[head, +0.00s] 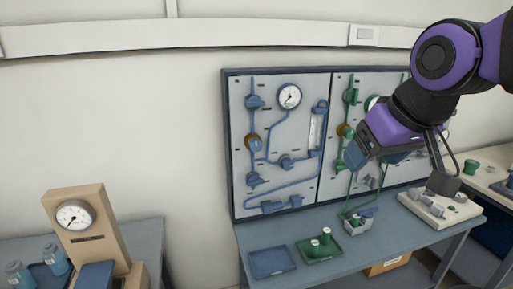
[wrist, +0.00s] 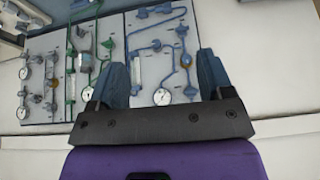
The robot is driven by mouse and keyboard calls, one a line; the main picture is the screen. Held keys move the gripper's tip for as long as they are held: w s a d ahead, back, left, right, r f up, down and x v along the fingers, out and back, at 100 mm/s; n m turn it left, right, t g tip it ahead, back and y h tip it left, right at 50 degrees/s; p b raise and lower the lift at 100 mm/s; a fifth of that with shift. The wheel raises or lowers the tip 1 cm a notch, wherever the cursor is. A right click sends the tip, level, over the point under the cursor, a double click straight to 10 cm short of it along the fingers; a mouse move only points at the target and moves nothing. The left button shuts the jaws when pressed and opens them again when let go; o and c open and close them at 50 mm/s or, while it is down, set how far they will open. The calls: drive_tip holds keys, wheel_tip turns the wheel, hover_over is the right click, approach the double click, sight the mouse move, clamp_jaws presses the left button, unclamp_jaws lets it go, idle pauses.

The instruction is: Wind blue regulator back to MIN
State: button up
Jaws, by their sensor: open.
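The blue-piped panel (head: 283,178) hangs on the wall in the head view, with a round white gauge (head: 289,96) near its top. I cannot tell which is the regulator, and no MIN mark is readable. My gripper (head: 376,158) is open and empty in front of the green-piped panel, right of the blue one. In the wrist view the blue gauge (wrist: 162,96) shows between my gripper's (wrist: 164,82) fingers.
The green-piped panel (head: 340,178) is partly hidden by my arm. A tan gauge stand (head: 88,233) is at left.

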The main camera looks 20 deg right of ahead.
drive_tip(key=w+a+f+t, duration=0.2)
drive_tip(key=w+t, duration=0.1)
drive_tip(key=w, duration=1.2)
drive_tip(key=m+t, duration=0.1)
drive_tip(key=t, duration=0.5)
approach(256, 146)
drive_tip(key=s+d+r, duration=0.2)
drive_tip(key=s+r, duration=0.2)
drive_tip(key=w+a+f+t, duration=0.2)
drive_tip(key=w+f+t, duration=0.15)
drive_tip(key=f, duration=0.35)
drive_tip(key=shift+m, duration=0.3)
drive_tip(key=w, duration=1)
drive_tip(key=shift+w+d, duration=0.1)
drive_tip(key=shift+w, duration=0.3)
drive_tip(key=c, duration=0.9)
